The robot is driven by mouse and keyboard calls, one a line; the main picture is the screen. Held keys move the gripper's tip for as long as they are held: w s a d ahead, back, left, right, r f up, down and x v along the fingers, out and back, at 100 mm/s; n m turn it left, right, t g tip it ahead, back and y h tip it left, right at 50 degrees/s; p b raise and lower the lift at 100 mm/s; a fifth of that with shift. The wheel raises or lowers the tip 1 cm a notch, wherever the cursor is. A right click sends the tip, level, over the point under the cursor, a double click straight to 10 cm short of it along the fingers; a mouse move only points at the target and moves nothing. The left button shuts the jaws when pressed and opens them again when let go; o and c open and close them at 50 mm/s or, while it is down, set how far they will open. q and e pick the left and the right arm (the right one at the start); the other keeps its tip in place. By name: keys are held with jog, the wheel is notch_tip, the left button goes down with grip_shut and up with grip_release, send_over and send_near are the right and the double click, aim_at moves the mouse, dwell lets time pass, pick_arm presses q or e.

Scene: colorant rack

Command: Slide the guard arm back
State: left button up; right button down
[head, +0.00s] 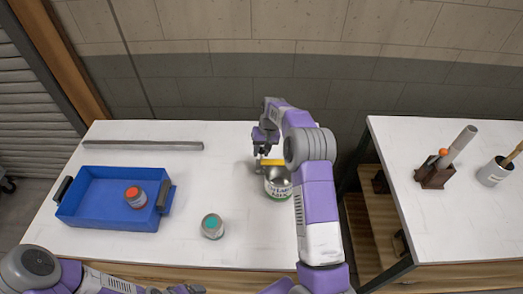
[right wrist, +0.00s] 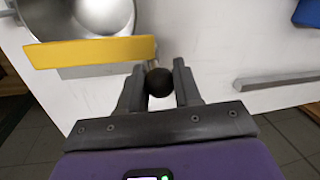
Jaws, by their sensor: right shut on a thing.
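The yellow guard arm (head: 272,162) lies across the rim of an open metal can (head: 278,183) on the white table. In the right wrist view the yellow bar (right wrist: 92,52) crosses beside the can's mouth (right wrist: 85,15). A round black knob (right wrist: 159,82) sits just past the bar's end. My right gripper (head: 262,150) is shut on this knob, one finger on each side of it. How the knob joins the bar is hard to see. My left gripper (head: 180,289) shows only partly at the bottom edge, and its jaws are unclear.
A blue tray (head: 90,213) holds an orange-lidded jar (head: 136,198) at left. A teal-lidded jar (head: 212,226) stands left of the can. A long grey bar (head: 143,145) lies at the back. A second table (head: 450,215) stands right, across a gap.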

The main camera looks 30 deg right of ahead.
jog(key=shift+w+d+p, duration=0.35)
jog(key=shift+w, duration=0.3)
jog(key=shift+w+d+p, duration=0.4)
jog(key=shift+w, duration=0.2)
jog(key=shift+w+d+p, duration=0.35)
jog(key=shift+w, duration=0.3)
jog(key=c, duration=0.8)
grip_release()
notch_tip(320, 180, up, 8)
jog(key=d, duration=0.1)
jog(key=shift+s+d+f, duration=0.2)
jog(key=shift+s+f, duration=0.05)
jog(key=shift+s, duration=0.05)
